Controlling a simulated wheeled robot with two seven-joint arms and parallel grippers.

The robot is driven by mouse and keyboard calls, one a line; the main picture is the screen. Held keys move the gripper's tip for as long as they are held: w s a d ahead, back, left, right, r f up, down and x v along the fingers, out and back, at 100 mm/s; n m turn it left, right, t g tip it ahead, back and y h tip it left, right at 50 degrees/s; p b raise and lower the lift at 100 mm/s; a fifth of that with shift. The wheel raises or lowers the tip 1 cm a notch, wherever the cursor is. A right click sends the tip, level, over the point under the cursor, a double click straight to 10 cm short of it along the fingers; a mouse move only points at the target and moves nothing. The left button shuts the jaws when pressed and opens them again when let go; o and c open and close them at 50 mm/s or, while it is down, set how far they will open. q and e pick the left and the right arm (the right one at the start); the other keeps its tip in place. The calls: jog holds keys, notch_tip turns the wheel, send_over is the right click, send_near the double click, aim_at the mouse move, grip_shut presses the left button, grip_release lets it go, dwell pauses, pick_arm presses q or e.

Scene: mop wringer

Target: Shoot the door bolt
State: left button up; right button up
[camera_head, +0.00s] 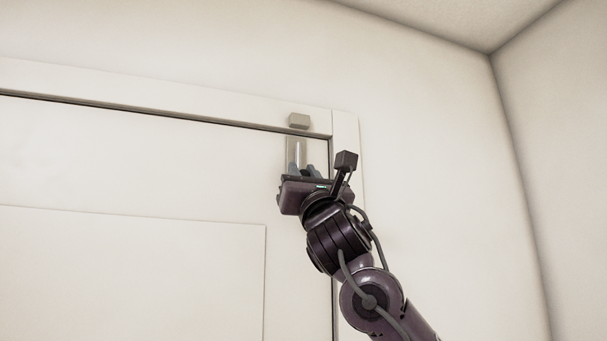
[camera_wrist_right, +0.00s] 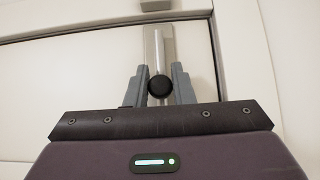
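The door bolt is a bright metal rod (camera_head: 298,154) on a grey plate (camera_wrist_right: 151,47) near the top right corner of the white door (camera_head: 130,165). It stands upright, its top below the pale keeper block (camera_head: 299,121) on the frame. A round black knob (camera_wrist_right: 160,87) sits on the bolt. My right gripper (camera_head: 303,169) is at the bolt from below. In the right wrist view its two grey fingers (camera_wrist_right: 159,82) flank the knob with no clear gap, shut on it. My left gripper is not in view.
The door frame's right upright (camera_head: 347,150) runs close to my right gripper. A plain wall (camera_head: 430,140) lies to the right and meets another wall at the corner. A raised panel (camera_head: 130,270) marks the lower door. The space left of the bolt is clear.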

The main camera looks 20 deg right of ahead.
aim_at(300, 148)
grip_shut()
jog(key=shift+r, duration=0.35)
notch_tip(300, 148, up, 3)
jog(key=shift+r, duration=0.1)
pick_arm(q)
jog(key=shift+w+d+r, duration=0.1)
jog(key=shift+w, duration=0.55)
pick_arm(e)
jog(key=shift+s+d+r, duration=0.15)
jog(key=shift+s+d, duration=0.05)
jog(key=shift+o, duration=2)
grip_release()
jog(key=shift+o, duration=1.3)
jog(key=shift+w+a, duration=0.1)
jog(key=shift+w, duration=0.05)
jog(key=shift+o, duration=0.4)
jog(key=shift+w+a, duration=0.1)
jog(key=shift+w, duration=0.05)
jog(key=shift+f, duration=0.2)
